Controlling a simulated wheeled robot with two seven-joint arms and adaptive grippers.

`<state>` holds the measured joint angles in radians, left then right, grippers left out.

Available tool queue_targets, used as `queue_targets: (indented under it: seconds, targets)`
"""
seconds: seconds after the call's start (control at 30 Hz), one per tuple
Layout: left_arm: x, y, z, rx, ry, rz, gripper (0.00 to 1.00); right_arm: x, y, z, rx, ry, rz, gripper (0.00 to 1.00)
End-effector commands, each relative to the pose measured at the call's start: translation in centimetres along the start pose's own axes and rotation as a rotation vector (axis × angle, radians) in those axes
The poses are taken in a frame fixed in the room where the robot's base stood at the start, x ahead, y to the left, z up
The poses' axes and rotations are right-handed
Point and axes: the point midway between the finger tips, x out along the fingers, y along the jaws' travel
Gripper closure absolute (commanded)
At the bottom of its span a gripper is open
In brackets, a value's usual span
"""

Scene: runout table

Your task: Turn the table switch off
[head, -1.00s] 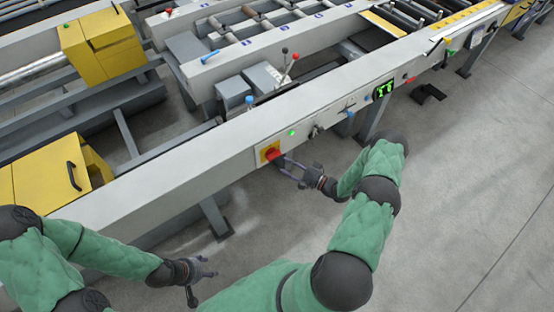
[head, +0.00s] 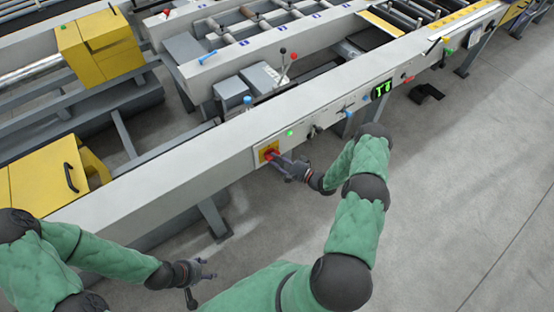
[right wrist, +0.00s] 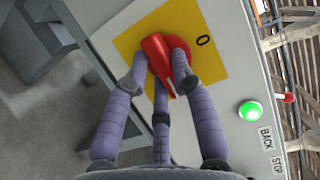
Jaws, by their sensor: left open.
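The table switch (head: 270,154) is a red rotary knob on a yellow plate on the front face of the long grey beam. In the right wrist view the red knob (right wrist: 168,55) sits on its yellow plate (right wrist: 212,68), with a "0" mark at the upper right. My right gripper (head: 278,159) is at the switch. Its fingers (right wrist: 160,75) lie on both sides of the knob's handle and look closed on it; the fingers hide part of the handle. My left gripper (head: 209,267) is open and empty, low in front of the beam, away from the switch.
A lit green lamp (right wrist: 250,111) is beside the switch plate, with "BACK" and "STOP" labels near it. A green display (head: 381,90) is further right on the beam. Yellow housings (head: 100,42) stand behind.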

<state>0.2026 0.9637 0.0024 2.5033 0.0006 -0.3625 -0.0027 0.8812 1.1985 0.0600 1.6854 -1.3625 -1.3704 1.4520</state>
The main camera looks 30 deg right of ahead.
Motion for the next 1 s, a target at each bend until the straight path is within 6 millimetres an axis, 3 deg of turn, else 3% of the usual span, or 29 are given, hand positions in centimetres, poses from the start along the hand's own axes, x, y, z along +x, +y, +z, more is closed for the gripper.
queue_targets:
  seconds: [0.47,1.0]
  targets:
    - [-0.13,0.05,0.01,0.0,0.0,0.0,0.44,-0.03,-0.18,-0.1,-0.105,0.0,0.044,1.0]
    - [-0.96,0.34,0.04,0.0,0.0,0.0,0.44,-0.06,-0.72,-0.19,-0.548,0.0,0.229,1.0]
